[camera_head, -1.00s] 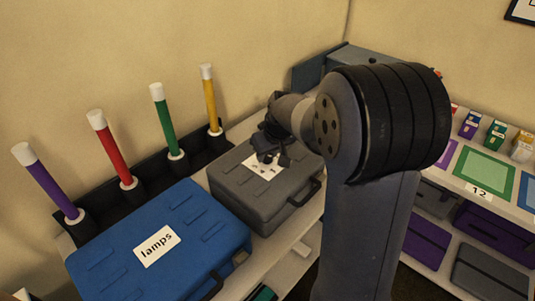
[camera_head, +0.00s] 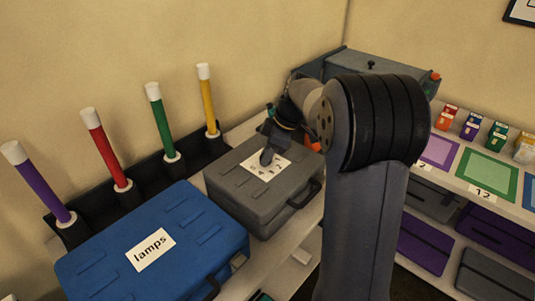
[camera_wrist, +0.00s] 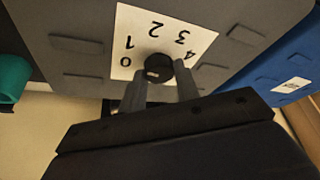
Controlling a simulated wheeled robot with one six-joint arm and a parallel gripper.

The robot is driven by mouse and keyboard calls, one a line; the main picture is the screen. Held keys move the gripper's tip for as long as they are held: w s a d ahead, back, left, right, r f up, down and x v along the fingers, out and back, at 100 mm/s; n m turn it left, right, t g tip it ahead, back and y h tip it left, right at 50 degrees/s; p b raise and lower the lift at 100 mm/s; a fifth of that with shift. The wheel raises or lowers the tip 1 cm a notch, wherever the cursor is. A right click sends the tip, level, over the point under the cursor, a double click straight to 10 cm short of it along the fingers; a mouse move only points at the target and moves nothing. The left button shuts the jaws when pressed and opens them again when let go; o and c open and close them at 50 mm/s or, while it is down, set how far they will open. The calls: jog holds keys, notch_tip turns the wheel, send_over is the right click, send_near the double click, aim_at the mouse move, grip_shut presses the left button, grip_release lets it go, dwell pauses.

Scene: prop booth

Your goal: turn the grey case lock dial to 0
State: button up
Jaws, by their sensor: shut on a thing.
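The grey case (camera_head: 243,197) lies flat with a white number plate (camera_head: 253,168) on its lid. In the wrist view the plate (camera_wrist: 206,37) carries the numbers 0 to 4 in an arc around a round black dial (camera_wrist: 158,66). A small pale mark shows on the dial's lower left side, below the level of the 0; exactly where it points is hard to tell. My gripper (camera_wrist: 160,84) is shut on the dial, one finger on each side. In the head view my gripper (camera_head: 268,156) reaches down onto the plate.
A blue case labelled "lamps" (camera_head: 190,255) stands beside the grey case. Behind them, purple, red, green and yellow sticks (camera_head: 208,100) stand in black holders. A grey-blue box (camera_head: 350,62) is at the back. Shelves with small cartons (camera_head: 497,134) are at right.

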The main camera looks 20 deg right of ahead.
jog(key=n+g, duration=0.1)
jog(key=n, duration=0.2)
jog(key=n+g+p, duration=0.1)
jog(key=n, duration=0.2)
jog(key=shift+w, duration=0.2)
jog(key=shift+g, duration=0.3)
jog(key=o, duration=1)
jog(key=shift+c, duration=0.2)
jog(key=shift+r, duration=0.1)
jog(key=s+v, duration=0.1)
jog(key=v, duration=0.9)
jog(key=shift+w+d+r+p, duration=0.2)
jog(key=shift+w+r+p, duration=0.1)
jog(key=shift+w+p, duration=0.15)
